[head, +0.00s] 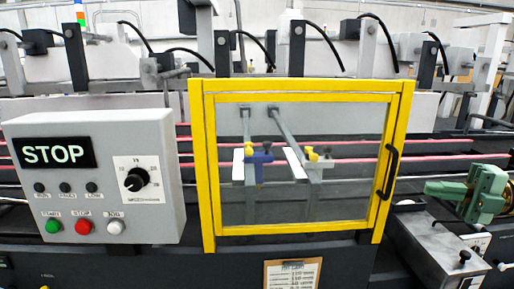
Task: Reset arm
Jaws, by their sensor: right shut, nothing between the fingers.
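My right gripper (434,188), green, shows at the right edge in the head view. It points left, with its fingers together and nothing visible between them. It is to the right of the yellow-framed guard door and appears above the grey metal box (440,250); whether it touches anything there I cannot tell. My left gripper is not in view.
The yellow-framed guard door (209,160) is shut, with a black handle (389,172) on its right side. A grey control box (150,130) with a STOP display (52,153) stands at left. A clipboard (292,275) hangs below. Rods and black cables stand behind.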

